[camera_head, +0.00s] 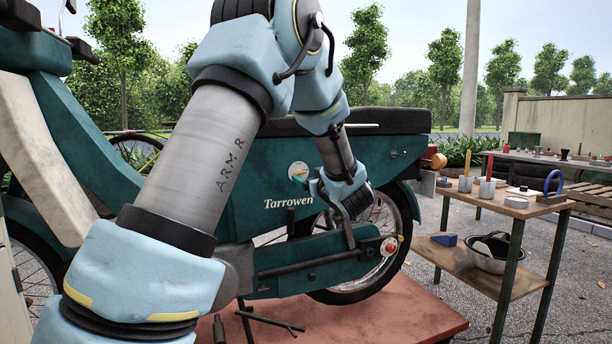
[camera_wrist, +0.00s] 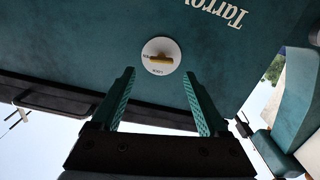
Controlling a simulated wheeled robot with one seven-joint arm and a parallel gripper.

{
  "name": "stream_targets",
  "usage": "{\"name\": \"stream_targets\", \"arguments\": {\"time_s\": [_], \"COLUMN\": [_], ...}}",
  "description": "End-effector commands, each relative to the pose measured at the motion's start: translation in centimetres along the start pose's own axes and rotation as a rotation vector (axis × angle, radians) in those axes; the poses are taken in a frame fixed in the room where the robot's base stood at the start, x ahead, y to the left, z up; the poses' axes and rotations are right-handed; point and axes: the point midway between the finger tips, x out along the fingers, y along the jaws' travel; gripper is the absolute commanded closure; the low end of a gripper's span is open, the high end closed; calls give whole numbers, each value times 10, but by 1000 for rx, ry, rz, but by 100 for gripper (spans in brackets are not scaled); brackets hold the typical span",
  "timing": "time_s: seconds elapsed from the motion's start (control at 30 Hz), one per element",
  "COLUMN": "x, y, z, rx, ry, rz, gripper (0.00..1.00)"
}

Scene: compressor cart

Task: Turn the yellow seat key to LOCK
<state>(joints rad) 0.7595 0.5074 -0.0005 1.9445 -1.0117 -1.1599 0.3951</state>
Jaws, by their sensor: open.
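The yellow seat key (camera_wrist: 160,58) sits on a round white dial plate (camera_wrist: 162,47) on the side of the green motorcycle (camera_head: 262,185). In the wrist view, which is upside down, the key's bar lies roughly level across the dial. Small dark lettering rings it, too small to read surely. The key (camera_head: 299,169) also shows small in the head view, left of my forearm. My gripper (camera_wrist: 159,76) is open and empty, its two green fingers pointing towards the panel, with the key between and beyond their tips. No contact shows. In the head view my arm hides much of the motorcycle.
The motorcycle stands on a red platform (camera_head: 405,315). At right a wooden workbench (camera_head: 470,195) holds cups with yellow and red handles and a blue padlock-like shackle (camera_head: 553,182). The dark seat (camera_head: 385,121) overhangs above the panel.

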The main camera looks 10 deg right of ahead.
Motion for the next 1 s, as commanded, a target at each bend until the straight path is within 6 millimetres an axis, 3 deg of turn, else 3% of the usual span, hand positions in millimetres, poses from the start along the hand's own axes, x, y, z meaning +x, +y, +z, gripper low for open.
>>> {"name": "stream_targets", "arguments": {"time_s": [0.1,0.3,0.67,1.0], "x": [21,42,46,46], "y": [-1,0,0,0], "z": [0,0,0,0], "rx": [0,0,1,0], "ry": [0,-1,-2,-2], "rz": [-1,0,2,2], "gripper": [22,22,22,60]}}
